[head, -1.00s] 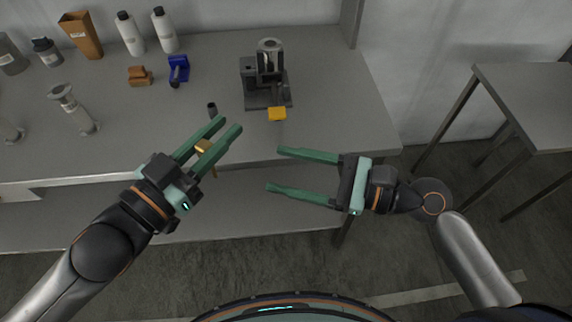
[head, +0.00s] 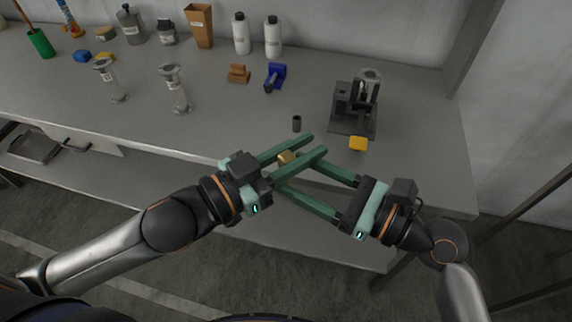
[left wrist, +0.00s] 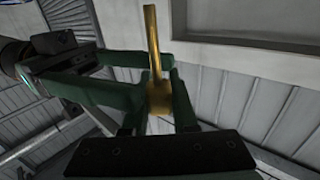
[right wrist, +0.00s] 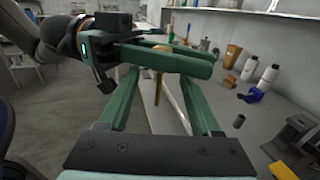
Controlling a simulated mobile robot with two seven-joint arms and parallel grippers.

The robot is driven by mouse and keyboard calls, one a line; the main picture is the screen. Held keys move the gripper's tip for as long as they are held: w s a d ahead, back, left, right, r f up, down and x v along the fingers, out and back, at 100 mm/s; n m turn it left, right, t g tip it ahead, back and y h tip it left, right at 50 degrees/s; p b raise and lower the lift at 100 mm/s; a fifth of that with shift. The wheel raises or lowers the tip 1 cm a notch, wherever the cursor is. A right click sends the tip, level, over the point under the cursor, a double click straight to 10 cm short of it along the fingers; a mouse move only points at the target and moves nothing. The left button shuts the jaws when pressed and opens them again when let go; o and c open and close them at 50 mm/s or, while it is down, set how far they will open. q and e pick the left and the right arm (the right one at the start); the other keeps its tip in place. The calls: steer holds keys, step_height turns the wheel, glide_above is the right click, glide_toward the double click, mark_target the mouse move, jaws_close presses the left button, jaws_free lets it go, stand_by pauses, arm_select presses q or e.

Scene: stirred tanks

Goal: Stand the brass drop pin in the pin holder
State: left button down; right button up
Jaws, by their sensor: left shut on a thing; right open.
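The brass drop pin has a rounded head (head: 287,158) held between the fingers of my left gripper (head: 317,144). Its thin shaft (right wrist: 158,90) hangs down in the right wrist view, and the pin also shows in the left wrist view (left wrist: 153,45). My left gripper is shut on the head, over the table's front edge. My right gripper (head: 291,170) is open, its fingers reaching under the left fingers. In the right wrist view the shaft appears between them, with no clear contact. A small dark cylinder (head: 297,123), seemingly the pin holder, stands upright on the table just beyond.
A dark apparatus (head: 352,108) with a yellow block (head: 358,144) stands right of the cylinder. A blue tool (head: 275,77), a brown block (head: 238,73), white bottles (head: 242,34) and glass columns (head: 175,92) stand farther back or left. The tabletop around the cylinder is mostly clear.

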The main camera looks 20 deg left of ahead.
steer(key=shift+x, duration=1.5)
jaws_close()
arm_select(q)
steer(key=c, duration=0.6)
jaws_free()
